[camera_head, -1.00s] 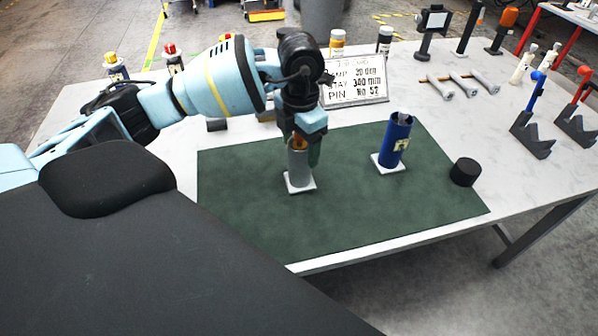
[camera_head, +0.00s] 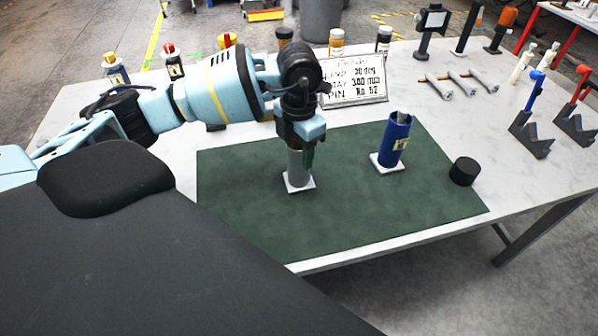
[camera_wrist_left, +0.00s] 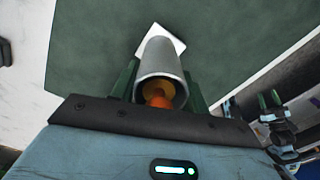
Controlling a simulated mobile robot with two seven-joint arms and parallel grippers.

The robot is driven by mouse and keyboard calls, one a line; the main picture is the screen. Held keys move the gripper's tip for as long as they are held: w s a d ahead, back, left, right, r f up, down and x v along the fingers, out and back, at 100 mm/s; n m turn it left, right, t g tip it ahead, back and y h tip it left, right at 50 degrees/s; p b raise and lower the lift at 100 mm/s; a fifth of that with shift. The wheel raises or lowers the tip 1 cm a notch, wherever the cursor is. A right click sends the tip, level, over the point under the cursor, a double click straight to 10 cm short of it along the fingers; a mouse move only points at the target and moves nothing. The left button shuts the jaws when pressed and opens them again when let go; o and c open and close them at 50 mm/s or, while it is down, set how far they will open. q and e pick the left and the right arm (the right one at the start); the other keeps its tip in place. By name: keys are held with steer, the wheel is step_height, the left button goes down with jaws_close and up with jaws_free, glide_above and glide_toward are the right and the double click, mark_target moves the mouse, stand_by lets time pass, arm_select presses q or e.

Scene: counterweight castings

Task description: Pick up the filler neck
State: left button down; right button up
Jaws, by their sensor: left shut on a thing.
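A grey tube (camera_head: 298,168) stands upright on a small white square base (camera_head: 299,185) on the green mat. In the left wrist view, I look into the mouth of the grey tube (camera_wrist_left: 158,62), where an orange and yellow piece (camera_wrist_left: 158,93) shows. I cannot tell whether the tube or this inner piece is the filler neck. My left gripper (camera_head: 300,150) points down over the tube. Its green fingers (camera_wrist_left: 161,88) press on the tube's outer sides near the mouth. The orange piece is hidden in the head view. My right gripper is out of view.
A blue tube (camera_head: 394,142) with a label and a grey piece in its mouth stands right on another white base. A black cylinder (camera_head: 464,171) sits at the green mat's (camera_head: 370,215) right edge. A sign (camera_head: 355,82) and several bottles stand behind. The mat's front is clear.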

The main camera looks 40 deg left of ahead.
arm_select(q)
steer(key=shift+r, duration=0.2)
steer(key=shift+r, duration=1.7)
steer(key=s+d, duration=0.3)
steer(key=d, duration=0.4)
steer(key=s+d+r, duration=0.1)
steer(key=s+d, duration=0.2)
steer(key=d, duration=0.4)
steer(key=shift+s+d+r+b, duration=0.2)
steer(key=shift+s+d+b, duration=0.1)
steer(key=shift+b, duration=0.15)
